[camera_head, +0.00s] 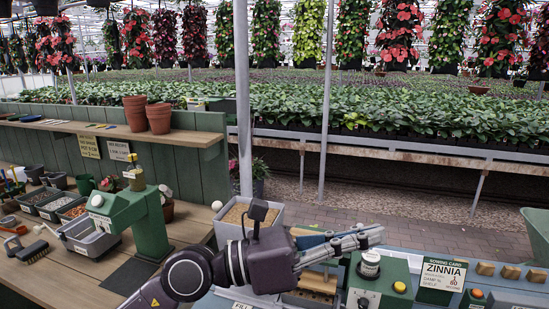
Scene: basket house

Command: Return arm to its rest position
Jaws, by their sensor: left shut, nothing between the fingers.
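My left arm comes in from the bottom and stretches across to the right over the bench. My left gripper (372,234) is at its far end, pointing right. Its fingers are together and hold nothing that I can see. My right gripper is not in view.
A grey bin of brown grains (279,215) stands behind my arm. A green machine (152,225) is on the wooden bench at left, beside a grey tray (88,236). A ZINNIA card (440,280) stands at right. Terracotta pots (158,118) sit on a shelf. A metal post (243,100) rises behind.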

